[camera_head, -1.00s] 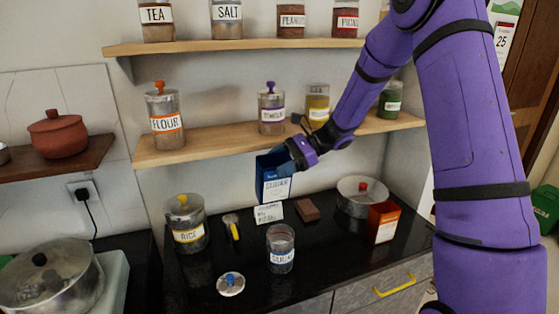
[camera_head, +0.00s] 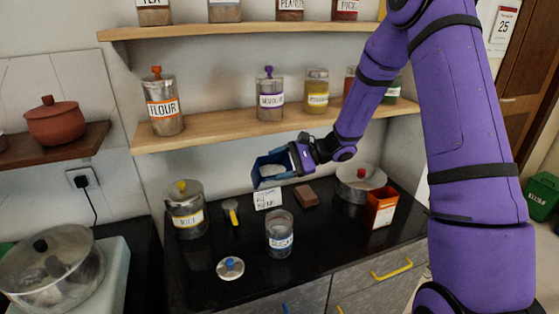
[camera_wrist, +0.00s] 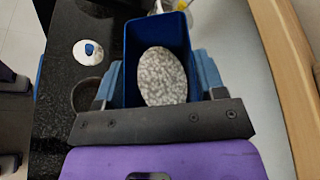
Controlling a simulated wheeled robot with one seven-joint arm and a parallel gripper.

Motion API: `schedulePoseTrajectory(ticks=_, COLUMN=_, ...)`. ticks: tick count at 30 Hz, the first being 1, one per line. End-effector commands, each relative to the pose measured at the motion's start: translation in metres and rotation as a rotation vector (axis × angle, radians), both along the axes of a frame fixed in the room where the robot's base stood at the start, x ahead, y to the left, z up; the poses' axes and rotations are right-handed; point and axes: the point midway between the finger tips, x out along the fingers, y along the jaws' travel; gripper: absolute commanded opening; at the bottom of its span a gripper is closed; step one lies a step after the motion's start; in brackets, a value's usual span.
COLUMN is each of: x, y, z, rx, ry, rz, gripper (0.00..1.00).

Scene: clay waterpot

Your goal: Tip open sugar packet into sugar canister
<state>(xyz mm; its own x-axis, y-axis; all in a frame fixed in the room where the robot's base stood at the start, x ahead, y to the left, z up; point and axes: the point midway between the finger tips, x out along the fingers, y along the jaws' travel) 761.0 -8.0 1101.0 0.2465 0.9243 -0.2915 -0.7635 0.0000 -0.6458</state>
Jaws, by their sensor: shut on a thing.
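The blue sugar packet (camera_head: 258,171) is held in the air above the counter, behind and above the sugar canister. It is tilted, with its open mouth partly toward the head camera. In the wrist view, pale grainy sugar (camera_wrist: 162,77) shows inside the packet (camera_wrist: 131,60). My gripper (camera_head: 298,160) is shut on the packet, with a finger on each side in the wrist view (camera_wrist: 157,85). The clear sugar canister (camera_head: 279,236) stands upright and open on the counter. Its lid (camera_head: 230,268), with a blue knob, lies to its front left. No falling sugar shows.
A small handwritten card (camera_head: 267,198) stands behind the canister. A brown block (camera_head: 306,196), an orange box (camera_head: 381,207) and a lidded pan (camera_head: 360,183) are to the right. A rice canister (camera_head: 185,213) and a yellow-handled tool (camera_head: 233,212) are left. The shelf (camera_head: 220,132) overhangs behind.

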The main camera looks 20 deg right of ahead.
Motion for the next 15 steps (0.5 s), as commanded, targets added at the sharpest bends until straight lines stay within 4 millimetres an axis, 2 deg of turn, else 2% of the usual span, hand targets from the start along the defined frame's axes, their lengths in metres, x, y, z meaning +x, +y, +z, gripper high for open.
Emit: schedulePoseTrajectory(ticks=15, x=-0.003, y=0.0, z=-0.027, rx=0.002, ry=-0.248, rz=0.0, gripper=0.07)
